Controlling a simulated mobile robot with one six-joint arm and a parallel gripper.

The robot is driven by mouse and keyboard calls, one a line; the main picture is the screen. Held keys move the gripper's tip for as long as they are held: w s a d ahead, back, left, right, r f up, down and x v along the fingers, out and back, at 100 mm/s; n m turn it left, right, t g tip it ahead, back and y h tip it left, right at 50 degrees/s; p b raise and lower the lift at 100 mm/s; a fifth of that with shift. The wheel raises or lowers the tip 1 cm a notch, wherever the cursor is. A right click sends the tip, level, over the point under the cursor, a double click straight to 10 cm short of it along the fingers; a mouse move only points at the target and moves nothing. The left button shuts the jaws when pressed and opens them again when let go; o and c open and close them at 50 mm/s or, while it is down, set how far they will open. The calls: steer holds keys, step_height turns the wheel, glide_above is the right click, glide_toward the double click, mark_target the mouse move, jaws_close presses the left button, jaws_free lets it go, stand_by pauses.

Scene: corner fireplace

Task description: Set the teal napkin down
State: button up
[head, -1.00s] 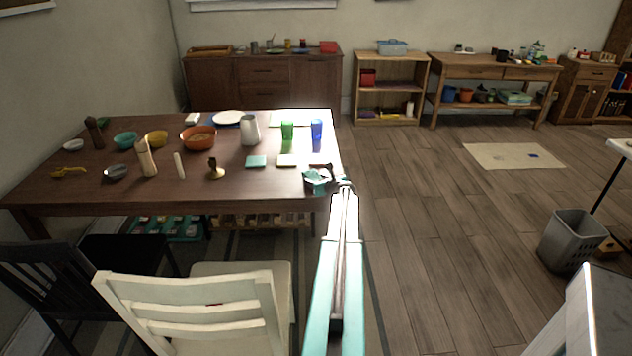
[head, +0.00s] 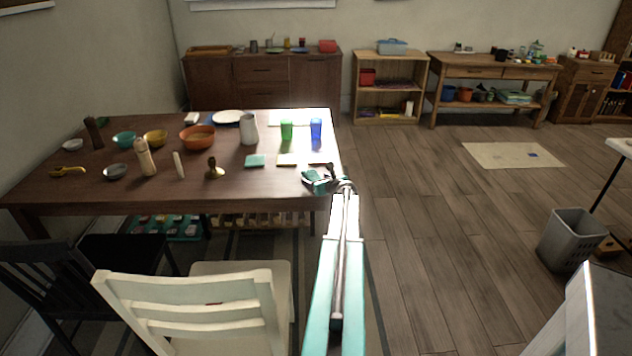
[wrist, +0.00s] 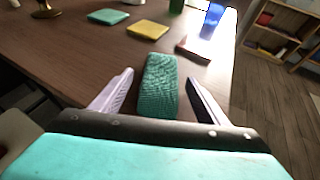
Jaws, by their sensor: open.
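The teal napkin (wrist: 158,85) lies on the wooden table (head: 130,194), between my open fingers, near the table's right front corner. Both fingers stand apart from it, with a gap on each side. My gripper (wrist: 160,92) is open; in the head view it (head: 320,180) is small, and the napkin there is hard to tell from my teal gripper parts. A second teal napkin (wrist: 108,16) lies flat farther left; it also shows in the head view (head: 255,161).
A yellow napkin (wrist: 148,29) and a dark reddish flat thing (wrist: 193,50) lie just beyond. A green cup (head: 287,130) and a blue cup (head: 316,129) stand behind. A candlestick (head: 213,170) is to the left. The table's right edge is close by.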

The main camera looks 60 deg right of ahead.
steer(key=b+v, duration=0.1)
steer(key=v, duration=1)
stand_by(0.9)
